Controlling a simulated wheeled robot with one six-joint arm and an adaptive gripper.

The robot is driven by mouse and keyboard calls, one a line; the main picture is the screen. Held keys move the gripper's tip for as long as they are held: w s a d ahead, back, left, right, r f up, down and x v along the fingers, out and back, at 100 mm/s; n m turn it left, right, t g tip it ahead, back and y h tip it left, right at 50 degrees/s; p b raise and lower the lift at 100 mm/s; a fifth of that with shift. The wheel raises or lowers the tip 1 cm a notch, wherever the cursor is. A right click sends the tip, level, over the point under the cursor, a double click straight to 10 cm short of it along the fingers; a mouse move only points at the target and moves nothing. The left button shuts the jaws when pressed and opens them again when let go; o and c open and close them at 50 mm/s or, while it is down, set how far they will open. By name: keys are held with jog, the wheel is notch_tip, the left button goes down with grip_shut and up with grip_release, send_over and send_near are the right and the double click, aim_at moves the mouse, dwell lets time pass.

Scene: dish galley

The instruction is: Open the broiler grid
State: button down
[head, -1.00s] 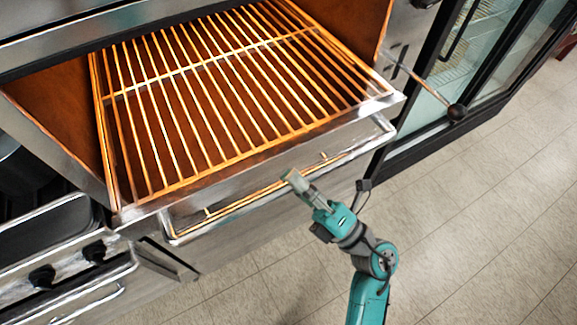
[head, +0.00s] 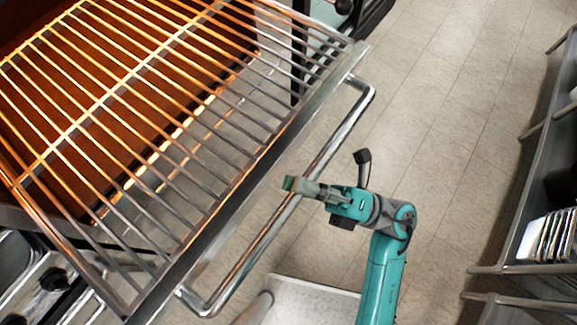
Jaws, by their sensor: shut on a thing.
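The broiler grid (head: 150,100) is a wire rack in a metal frame at the left of the head view. It is slid well out of the orange-lit broiler cavity (head: 150,82), and floor shows between its front bars. A long metal handle bar (head: 250,250) runs along its front edge. My gripper (head: 292,187) is at the middle of this bar, shut on it. The bar passes at the fingers, and the exact contact is partly hidden by them.
Open tiled floor (head: 420,130) lies to the right of my arm. A metal rack (head: 535,185) with a stack of thin plates or trays (head: 555,238) stands at the far right. Dark stove knobs (head: 53,280) show at the lower left.

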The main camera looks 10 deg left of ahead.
jog(key=shift+s+d, duration=0.1)
jog(key=shift+d, duration=0.05)
jog(key=c, duration=1)
grip_release()
jog(key=v, duration=1.2)
